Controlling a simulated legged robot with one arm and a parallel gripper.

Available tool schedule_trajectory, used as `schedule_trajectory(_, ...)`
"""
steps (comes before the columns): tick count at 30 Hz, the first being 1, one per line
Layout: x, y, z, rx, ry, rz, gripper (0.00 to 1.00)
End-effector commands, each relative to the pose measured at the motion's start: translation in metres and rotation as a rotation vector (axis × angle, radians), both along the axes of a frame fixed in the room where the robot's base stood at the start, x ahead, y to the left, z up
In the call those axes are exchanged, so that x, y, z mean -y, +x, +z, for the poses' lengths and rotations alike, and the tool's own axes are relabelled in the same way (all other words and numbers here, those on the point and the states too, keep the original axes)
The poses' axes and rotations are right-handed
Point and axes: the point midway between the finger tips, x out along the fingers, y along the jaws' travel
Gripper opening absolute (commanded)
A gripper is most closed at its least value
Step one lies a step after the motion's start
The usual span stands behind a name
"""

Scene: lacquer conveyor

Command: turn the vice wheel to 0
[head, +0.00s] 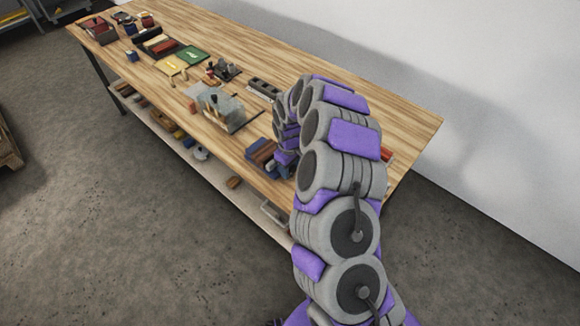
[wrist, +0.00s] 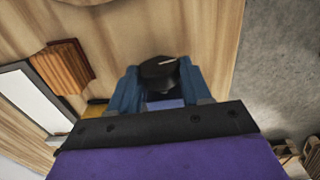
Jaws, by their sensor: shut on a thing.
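The vice wheel (wrist: 158,73) shows in the wrist view as a dark round knob with a pale line on its top, pointing towards the upper right. My gripper (wrist: 158,82) comes at it from the lower edge of the picture, with a blue piece on either side of the wheel. It is shut on the wheel. No scale or number is readable around the wheel. In the head view my gripper (head: 284,165) is low over the bench's front edge, and my arm hides most of it and the wheel.
The long wooden bench (head: 400,115) holds a grey block-like device (head: 218,106), a dark slotted rack (head: 264,88), and green (head: 193,56) and yellow (head: 171,65) plates further left. A brown ribbed block (wrist: 64,67) and a pale framed panel (wrist: 27,97) lie left of my gripper. Floor is clear in front.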

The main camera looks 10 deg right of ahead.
Motion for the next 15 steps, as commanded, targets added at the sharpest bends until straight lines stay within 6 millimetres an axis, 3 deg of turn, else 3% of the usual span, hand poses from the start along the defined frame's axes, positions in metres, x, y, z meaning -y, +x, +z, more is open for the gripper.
schedule_trajectory(15, -0.0015, -0.0049, -0.0024, 0.112, -0.167, 0.003, 0.18)
